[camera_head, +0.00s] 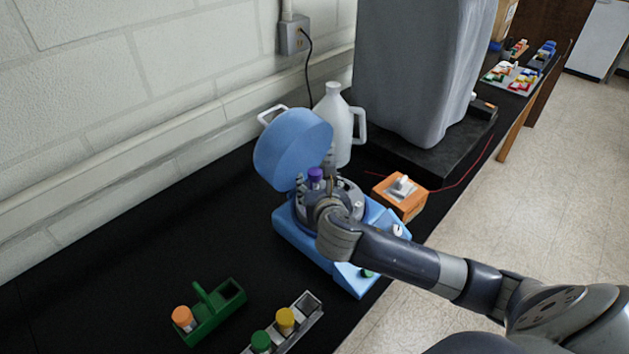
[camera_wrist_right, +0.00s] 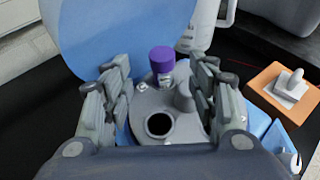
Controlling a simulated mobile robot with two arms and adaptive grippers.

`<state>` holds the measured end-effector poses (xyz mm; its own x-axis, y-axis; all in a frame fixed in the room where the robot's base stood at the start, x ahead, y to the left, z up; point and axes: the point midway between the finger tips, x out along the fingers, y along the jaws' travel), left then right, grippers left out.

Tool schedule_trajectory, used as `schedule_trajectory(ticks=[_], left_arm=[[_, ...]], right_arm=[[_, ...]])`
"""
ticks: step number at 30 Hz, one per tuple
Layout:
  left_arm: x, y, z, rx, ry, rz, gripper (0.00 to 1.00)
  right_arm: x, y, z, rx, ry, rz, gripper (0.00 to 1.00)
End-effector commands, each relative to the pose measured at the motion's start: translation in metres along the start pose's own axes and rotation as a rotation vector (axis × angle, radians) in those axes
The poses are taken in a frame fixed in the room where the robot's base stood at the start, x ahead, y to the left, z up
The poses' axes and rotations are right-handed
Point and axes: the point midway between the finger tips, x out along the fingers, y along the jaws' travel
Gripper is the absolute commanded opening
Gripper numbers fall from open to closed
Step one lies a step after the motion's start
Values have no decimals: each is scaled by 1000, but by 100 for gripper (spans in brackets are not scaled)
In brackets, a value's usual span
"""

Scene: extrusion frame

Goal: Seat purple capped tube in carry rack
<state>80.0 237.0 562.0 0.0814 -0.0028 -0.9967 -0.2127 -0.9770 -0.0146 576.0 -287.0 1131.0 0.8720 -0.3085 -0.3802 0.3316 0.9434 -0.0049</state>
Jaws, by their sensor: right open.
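The purple capped tube (camera_head: 315,175) stands in the rotor of a blue centrifuge (camera_head: 300,240) whose round lid is up. In the right wrist view the purple cap (camera_wrist_right: 162,60) shows beyond and between the fingers of my right gripper (camera_wrist_right: 158,88). That gripper is open and empty over the rotor (camera_wrist_right: 185,126), with an empty round hole nearer to it. In the head view my right gripper (camera_head: 328,190) partly hides the rotor. The green carry rack (camera_head: 212,318) stands at the lower left, with an orange capped tube in one end and an open slot at the other. My left gripper is not in view.
A grey rack (camera_head: 310,325) with green and yellow capped tubes stands beside the carry rack. A white jug (camera_head: 338,120) is behind the centrifuge. An orange switch box (camera_head: 400,195) is to its right. The black bench at left is clear.

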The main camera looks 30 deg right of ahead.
Motion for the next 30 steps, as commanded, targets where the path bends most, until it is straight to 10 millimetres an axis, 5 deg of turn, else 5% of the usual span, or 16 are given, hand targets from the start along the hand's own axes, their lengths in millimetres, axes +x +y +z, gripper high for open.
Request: schedule_trajectory(ticks=[22,30], left_arm=[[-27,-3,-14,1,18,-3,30],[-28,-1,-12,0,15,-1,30]], right_arm=[[65,-2,4,5,1,-1,53],[74,-2,3,4,1,0,53]])
